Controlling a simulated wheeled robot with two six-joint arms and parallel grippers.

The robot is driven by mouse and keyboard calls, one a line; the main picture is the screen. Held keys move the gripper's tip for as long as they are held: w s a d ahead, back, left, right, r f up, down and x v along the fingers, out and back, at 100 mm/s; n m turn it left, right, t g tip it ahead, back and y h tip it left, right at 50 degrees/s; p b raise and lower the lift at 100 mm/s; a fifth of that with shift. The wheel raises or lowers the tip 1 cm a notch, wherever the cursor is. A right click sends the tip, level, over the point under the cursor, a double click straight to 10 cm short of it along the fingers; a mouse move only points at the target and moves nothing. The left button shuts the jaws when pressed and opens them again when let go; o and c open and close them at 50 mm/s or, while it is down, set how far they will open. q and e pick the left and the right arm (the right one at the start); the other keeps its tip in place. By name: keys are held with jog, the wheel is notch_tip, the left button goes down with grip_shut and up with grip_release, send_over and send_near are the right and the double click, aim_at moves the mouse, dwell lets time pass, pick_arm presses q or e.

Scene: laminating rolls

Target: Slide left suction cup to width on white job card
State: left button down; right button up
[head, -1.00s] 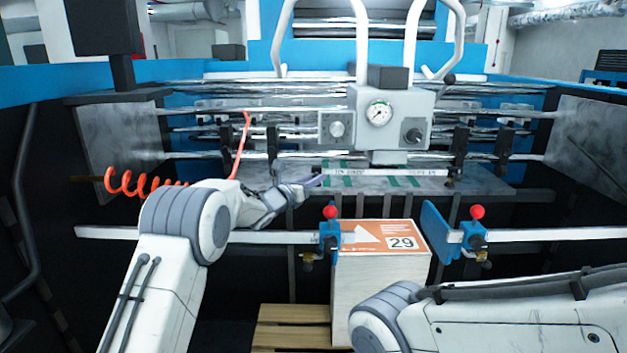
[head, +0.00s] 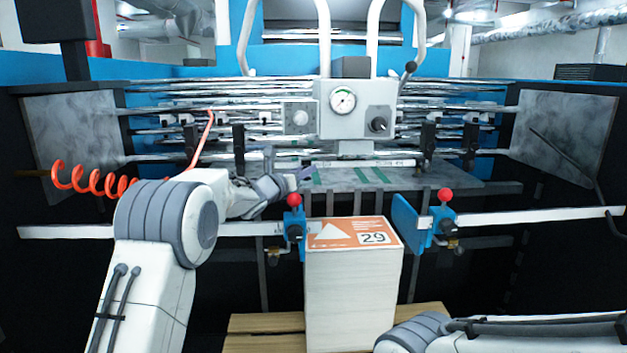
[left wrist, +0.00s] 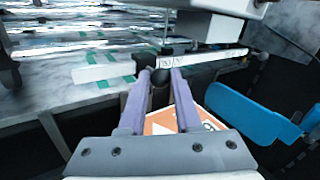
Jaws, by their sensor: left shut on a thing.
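My left gripper (head: 304,176) is near the left end of the printed scale bar (head: 362,163), above the blue left stop. In the left wrist view its two purple fingers (left wrist: 160,82) are closed on a small dark rounded piece (left wrist: 160,78) at the bar, which I take for the left suction cup; the fingers hide much of it. The bar (left wrist: 205,59) runs on both sides of the fingers. An orange and white card marked 29 (head: 353,233) lies on the tall pale stack (head: 350,290); it partly shows behind the fingers (left wrist: 208,120). My right gripper is out of view.
Blue stops with red knobs stand left (head: 294,225) and right (head: 440,222) of the stack. A gauge box (head: 352,110) hangs above the bar. A coiled orange hose (head: 95,180) lies left. The stack stands on a wooden pallet (head: 262,325).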

pick_arm(q)
jog(key=c, duration=0.6)
grip_release()
jog(key=shift+d+r, duration=0.1)
jog(key=shift+d, duration=0.05)
jog(key=b+v, duration=0.4)
jog(key=v, duration=0.6)
jog(key=shift+s+a, duration=0.25)
